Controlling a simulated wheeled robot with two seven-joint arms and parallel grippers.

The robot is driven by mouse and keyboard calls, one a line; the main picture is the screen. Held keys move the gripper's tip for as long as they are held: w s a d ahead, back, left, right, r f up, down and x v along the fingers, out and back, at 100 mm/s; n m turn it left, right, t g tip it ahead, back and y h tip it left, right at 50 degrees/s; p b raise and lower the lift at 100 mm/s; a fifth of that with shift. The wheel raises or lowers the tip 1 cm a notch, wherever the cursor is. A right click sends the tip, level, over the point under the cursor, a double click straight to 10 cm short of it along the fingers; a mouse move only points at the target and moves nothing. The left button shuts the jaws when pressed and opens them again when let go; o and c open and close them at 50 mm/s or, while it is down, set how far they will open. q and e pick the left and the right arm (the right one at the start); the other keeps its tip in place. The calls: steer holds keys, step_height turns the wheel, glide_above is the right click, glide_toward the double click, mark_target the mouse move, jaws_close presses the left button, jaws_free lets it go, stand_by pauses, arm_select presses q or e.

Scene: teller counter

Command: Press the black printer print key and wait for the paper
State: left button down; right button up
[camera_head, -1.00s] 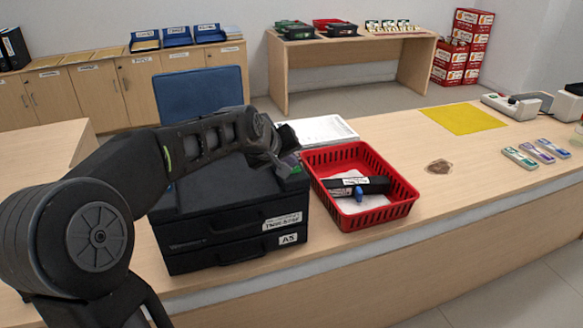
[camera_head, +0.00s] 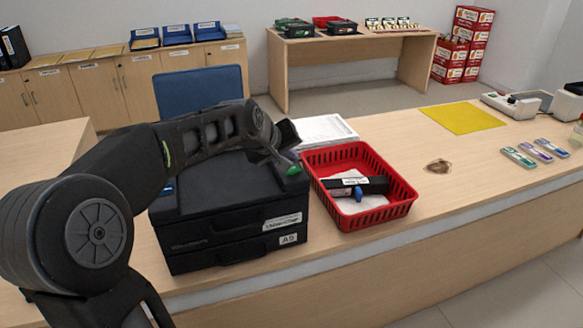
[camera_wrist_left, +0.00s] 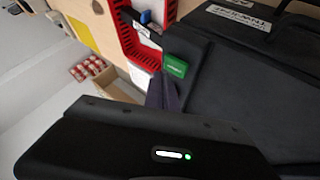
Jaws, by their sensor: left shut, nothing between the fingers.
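The black printer (camera_head: 235,215) stands on the counter, with an "A5" label on its lower front. A green key (camera_head: 294,170) is at the right end of its top; it also shows in the left wrist view (camera_wrist_left: 176,66), just beyond the fingertips. My left gripper (camera_head: 288,160) is shut and empty, pointing down just above or at this key. I cannot tell whether the fingers touch it. In the left wrist view the shut fingers (camera_wrist_left: 163,95) lie beside the printer's edge. No fresh paper is visible at the printer. My right gripper is out of view.
A red basket (camera_head: 400,203) with a black-and-blue item and white paper sits close to the printer's right. A white paper stack (camera_head: 325,130) lies behind it. A yellow mat (camera_head: 462,118) and small cards lie further right. The counter between is mostly clear.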

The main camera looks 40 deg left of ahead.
mark_target(290, 171)
arm_select(q)
steer(key=shift+r+p, duration=1.7)
steer(key=shift+r, duration=0.75)
steer(key=shift+f, duration=0.1)
